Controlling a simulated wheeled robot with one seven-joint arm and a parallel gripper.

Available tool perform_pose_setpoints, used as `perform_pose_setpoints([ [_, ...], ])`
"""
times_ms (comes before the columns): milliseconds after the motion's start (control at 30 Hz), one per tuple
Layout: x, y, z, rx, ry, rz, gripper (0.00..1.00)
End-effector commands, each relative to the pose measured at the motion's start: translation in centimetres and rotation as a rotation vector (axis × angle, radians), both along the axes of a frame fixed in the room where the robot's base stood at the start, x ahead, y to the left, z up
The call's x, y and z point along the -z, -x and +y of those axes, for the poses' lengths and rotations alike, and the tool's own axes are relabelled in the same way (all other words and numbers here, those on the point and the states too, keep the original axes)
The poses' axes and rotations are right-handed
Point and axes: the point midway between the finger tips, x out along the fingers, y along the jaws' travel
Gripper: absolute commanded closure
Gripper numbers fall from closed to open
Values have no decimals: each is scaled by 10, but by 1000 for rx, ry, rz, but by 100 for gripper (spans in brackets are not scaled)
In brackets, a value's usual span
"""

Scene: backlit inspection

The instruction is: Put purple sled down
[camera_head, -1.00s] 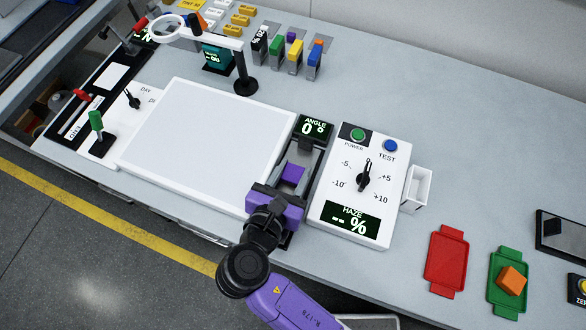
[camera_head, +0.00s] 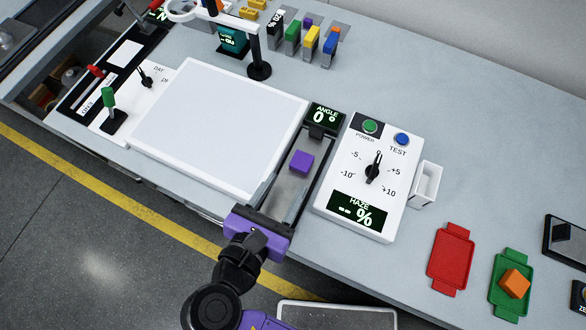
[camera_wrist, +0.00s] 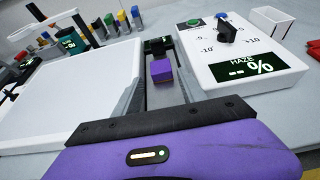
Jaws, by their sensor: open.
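The purple sled (camera_head: 302,162) is a small purple block resting on a grey track below the ANGLE display (camera_head: 324,116). It also shows in the wrist view (camera_wrist: 161,71), near the far end of the track. My gripper (camera_head: 287,190) is open, with its purple body at the bench's front edge. Its grey fingers point along the track toward the sled, one on each side. The sled stands clear beyond my purple palm, with nothing held. The fingertips are hard to separate from the track's edges.
A white light panel (camera_head: 220,125) lies left of the track. A white HAZE box (camera_head: 362,180) with a knob stands close on the right. A red tray (camera_head: 451,259) and a green tray (camera_head: 500,300) with an orange block (camera_head: 514,283) lie further right.

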Motion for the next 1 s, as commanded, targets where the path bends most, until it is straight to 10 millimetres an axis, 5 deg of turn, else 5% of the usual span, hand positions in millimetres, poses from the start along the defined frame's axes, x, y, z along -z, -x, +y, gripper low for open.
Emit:
perform_pose_setpoints([
  [233, -8, 18, 7, -1, 0, 0, 51],
  [1000, -8, 19, 7, -1, 0, 0, 51],
])
